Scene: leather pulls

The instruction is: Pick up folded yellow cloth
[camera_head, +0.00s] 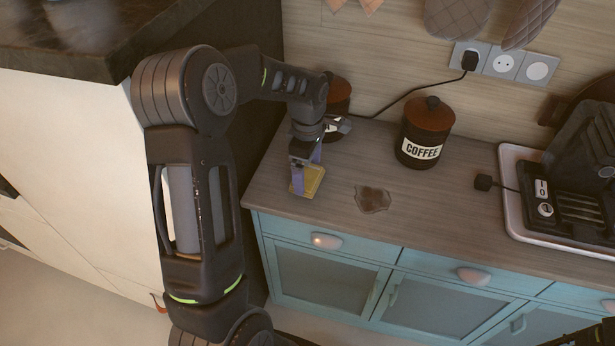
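The folded yellow cloth (314,180) is at the left front of the wooden counter, right at my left gripper (301,184). The gripper points down, with its purple-grey fingers at the left side of the cloth and partly covering it. I cannot tell from this view whether the fingers are closed on the cloth or only beside it. My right gripper is not clearly in view; only a dark part shows at the bottom right corner.
A brown spill (373,199) lies right of the cloth. A coffee canister (426,133) stands behind it, and another canister (338,95) is partly hidden by my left arm. Blue drawers (350,242) are below.

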